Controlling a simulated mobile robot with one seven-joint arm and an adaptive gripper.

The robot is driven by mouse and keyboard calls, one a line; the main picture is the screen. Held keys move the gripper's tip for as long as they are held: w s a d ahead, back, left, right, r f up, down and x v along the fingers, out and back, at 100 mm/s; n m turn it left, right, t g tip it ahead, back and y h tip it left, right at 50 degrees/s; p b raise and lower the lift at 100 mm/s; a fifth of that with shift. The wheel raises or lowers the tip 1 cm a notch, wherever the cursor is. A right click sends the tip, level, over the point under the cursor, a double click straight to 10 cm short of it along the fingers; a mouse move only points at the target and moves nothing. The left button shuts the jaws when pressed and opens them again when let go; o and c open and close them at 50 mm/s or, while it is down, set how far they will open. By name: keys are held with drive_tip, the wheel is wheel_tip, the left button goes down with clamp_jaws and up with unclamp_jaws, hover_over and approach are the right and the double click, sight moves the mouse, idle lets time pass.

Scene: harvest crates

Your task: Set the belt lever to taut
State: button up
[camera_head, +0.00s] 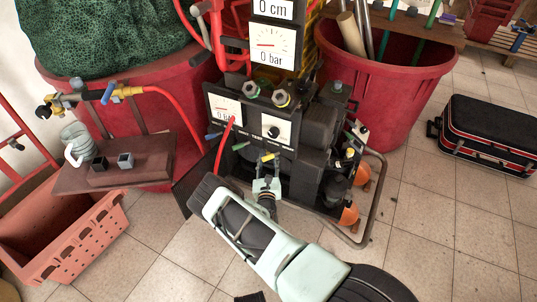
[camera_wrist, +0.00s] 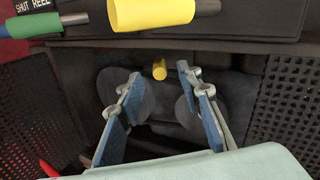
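A dark machine (camera_head: 215,98) with gauges stands in the middle of the head view. Short levers stick out from its front: a blue-tipped one (camera_head: 213,135), a green-tipped one (camera_head: 240,146) and a yellow-tipped one (camera_head: 267,157). In the wrist view the green lever (camera_wrist: 45,26) and a yellow lever (camera_wrist: 150,12) cross the top. A smaller yellow tip (camera_wrist: 159,69) shows farther in, between my fingers in the picture. I cannot tell which lever is the belt lever. My gripper (camera_head: 266,183) is just below the yellow-tipped lever. In the wrist view its blue-padded fingers stand apart and empty.
Perforated dark panels (camera_wrist: 286,100) flank the recess before my fingers. A red hose (camera_head: 222,145) hangs left of my arm. A brown stand (camera_head: 130,170) is at left, a metal frame (camera_head: 374,200) at right. Tiled floor at right is clear up to a black case (camera_head: 490,135).

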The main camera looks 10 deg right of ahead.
drive_tip(key=shift+w+d+b, duration=0.2)
drive_tip(key=shift+w, duration=0.85)
drive_tip(key=shift+w+d+b, duration=0.2)
drive_tip(key=shift+w, duration=0.8)
drive_tip(key=shift+c, duration=0.6)
clamp_jaws()
